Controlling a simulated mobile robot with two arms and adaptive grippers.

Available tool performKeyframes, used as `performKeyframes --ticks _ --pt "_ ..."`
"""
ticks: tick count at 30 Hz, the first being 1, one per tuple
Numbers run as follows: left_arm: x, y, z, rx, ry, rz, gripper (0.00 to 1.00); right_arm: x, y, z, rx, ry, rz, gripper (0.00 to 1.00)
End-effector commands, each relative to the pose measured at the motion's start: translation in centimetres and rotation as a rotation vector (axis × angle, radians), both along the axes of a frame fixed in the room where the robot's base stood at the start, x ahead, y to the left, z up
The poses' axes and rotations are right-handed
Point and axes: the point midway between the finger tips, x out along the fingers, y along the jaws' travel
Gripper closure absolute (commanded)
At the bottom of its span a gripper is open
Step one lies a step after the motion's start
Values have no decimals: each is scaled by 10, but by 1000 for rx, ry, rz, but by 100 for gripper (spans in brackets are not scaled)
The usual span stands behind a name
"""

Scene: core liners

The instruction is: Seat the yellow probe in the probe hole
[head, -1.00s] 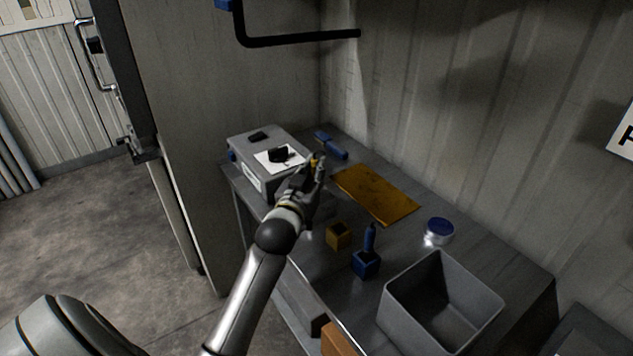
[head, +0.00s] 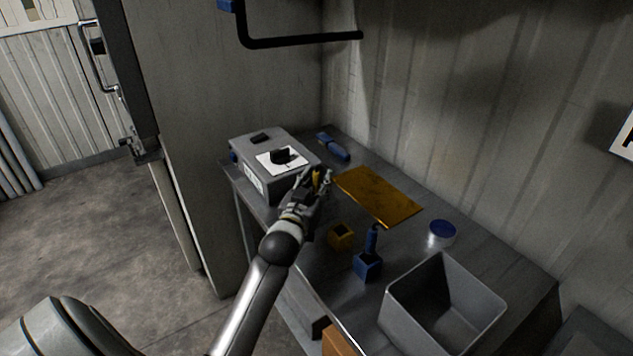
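My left gripper (head: 319,181) is beside the right end of the grey box, above the bench. A small yellow piece, which looks like the yellow probe (head: 316,175), shows between its fingers; most of it is hidden by the hand. I cannot make out which opening is the probe hole. My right gripper is not in view.
A blue block (head: 367,267) holds an upright blue tool. An orange-brown sheet (head: 378,195) lies behind the gripper. A blue-lidded tin (head: 442,232) and an open grey bin (head: 405,318) are to the right. A blue object (head: 333,147) lies at the back.

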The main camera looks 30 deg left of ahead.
Motion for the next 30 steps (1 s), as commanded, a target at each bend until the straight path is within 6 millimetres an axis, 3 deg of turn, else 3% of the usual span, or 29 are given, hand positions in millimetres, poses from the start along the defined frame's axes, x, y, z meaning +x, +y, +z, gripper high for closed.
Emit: performKeyframes --ticks 4,8,21,30 --pt "0 0 4 0 -1 0 64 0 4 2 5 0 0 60" --pt "-12 -3 2 -1 2 0 64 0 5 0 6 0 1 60" --pt "-90 -24 2 -1 2 1 64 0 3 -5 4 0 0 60" --pt "-115 -31 3 0 0 0 64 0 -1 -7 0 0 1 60"
